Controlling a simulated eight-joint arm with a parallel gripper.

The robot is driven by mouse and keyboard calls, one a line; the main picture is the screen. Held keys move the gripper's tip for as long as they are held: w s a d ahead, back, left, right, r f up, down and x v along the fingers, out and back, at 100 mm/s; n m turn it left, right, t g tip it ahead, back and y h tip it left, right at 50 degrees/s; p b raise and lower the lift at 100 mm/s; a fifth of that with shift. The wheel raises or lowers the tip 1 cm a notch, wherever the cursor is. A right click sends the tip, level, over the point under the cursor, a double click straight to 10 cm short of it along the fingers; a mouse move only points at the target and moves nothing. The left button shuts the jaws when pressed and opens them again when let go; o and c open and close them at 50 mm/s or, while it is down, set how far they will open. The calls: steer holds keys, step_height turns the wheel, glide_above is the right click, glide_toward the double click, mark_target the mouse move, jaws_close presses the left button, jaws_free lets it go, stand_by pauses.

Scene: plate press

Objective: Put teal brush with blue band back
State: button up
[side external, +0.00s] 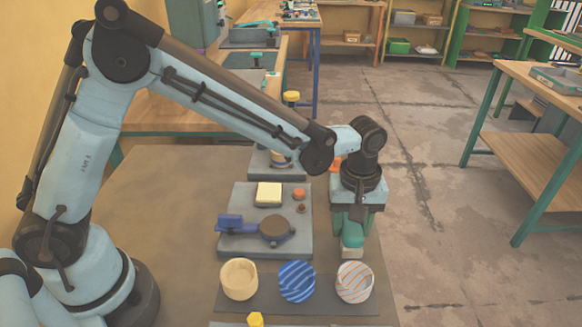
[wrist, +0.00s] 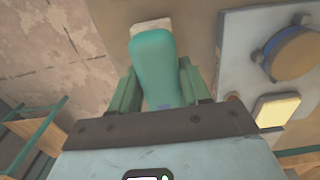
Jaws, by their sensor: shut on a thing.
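The teal brush (wrist: 153,62) is in my gripper (wrist: 155,85), between the two green jaws, with its pale end (wrist: 150,25) pointing away from the wrist. A small bluish patch shows on it close to the jaws; the rest of the band is hidden. In the side view my gripper (side external: 353,222) points down, and the brush (side external: 352,241) hangs below it. The brush is right of the grey press plate (side external: 240,192) and behind the striped white cup (side external: 354,282). I cannot tell whether its pale tip touches anything.
A cream cup (side external: 239,279) and a blue striped cup (side external: 297,281) stand with the white one on a dark mat (side external: 265,306). The grey plate carries a blue lever (side external: 240,225) with a brown disc (side external: 275,229) and a yellow block (side external: 269,193). A yellow piece (side external: 255,319) is at the front.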

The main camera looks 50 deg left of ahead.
steer(key=shift+f, duration=0.6)
steer(key=shift+f, duration=0.15)
steer(key=o, duration=1.1)
